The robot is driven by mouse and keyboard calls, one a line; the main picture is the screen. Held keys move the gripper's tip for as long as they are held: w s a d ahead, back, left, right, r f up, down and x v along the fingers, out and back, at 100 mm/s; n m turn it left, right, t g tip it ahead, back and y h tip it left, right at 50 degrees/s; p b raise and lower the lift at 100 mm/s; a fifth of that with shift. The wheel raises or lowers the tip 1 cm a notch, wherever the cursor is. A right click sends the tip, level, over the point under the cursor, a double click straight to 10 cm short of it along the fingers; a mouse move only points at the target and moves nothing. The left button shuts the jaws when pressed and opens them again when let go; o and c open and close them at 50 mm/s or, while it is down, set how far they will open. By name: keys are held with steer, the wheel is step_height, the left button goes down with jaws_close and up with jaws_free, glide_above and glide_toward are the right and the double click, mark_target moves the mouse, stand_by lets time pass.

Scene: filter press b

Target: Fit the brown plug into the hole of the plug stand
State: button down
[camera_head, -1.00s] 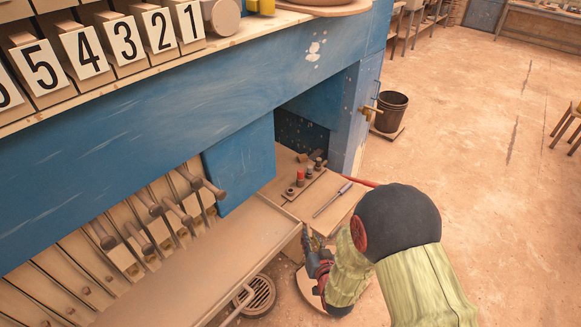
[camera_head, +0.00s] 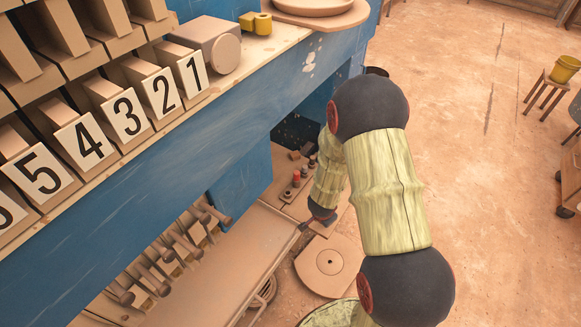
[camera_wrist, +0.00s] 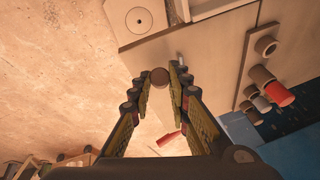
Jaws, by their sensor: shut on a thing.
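My gripper (camera_wrist: 160,80) is shut on the brown plug (camera_wrist: 160,76), seen as a small round brown end between the fingertips in the wrist view. In the head view my arm hides most of the gripper. A pale round disc with a dark centre hole (camera_wrist: 139,20), which looks like the plug stand, lies beyond the fingertips at the top of the wrist view. It also shows in the head view (camera_head: 329,264), low beside the bench. The plug is apart from it in the wrist picture.
Several plugs, one of them red (camera_wrist: 279,95), stand in a row on the wooden bench (camera_wrist: 215,55). A red-handled thing (camera_wrist: 168,138) lies near the fingers. The blue press (camera_head: 230,130) and a long tray (camera_head: 225,270) are at left. Open floor (camera_head: 480,200) lies at right.

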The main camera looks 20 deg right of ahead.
steer(key=shift+s+d+m+g+y, duration=0.15)
steer(key=shift+s+m+g+y, duration=0.25)
steer(key=shift+s+m+g, duration=0.15)
steer(key=shift+s+r+m+y, duration=0.1)
steer(key=shift+s+m+y, duration=0.2)
steer(key=shift+m, duration=0.15)
steer(key=shift+s+r+m+g+y+p, duration=0.15)
steer(key=shift+s+m+g+y+p, duration=0.2)
steer(key=shift+m+y, duration=0.3)
steer(key=shift+a+r+m, duration=0.15)
steer(key=shift+a+m, duration=0.1)
steer(key=shift+m, duration=0.1)
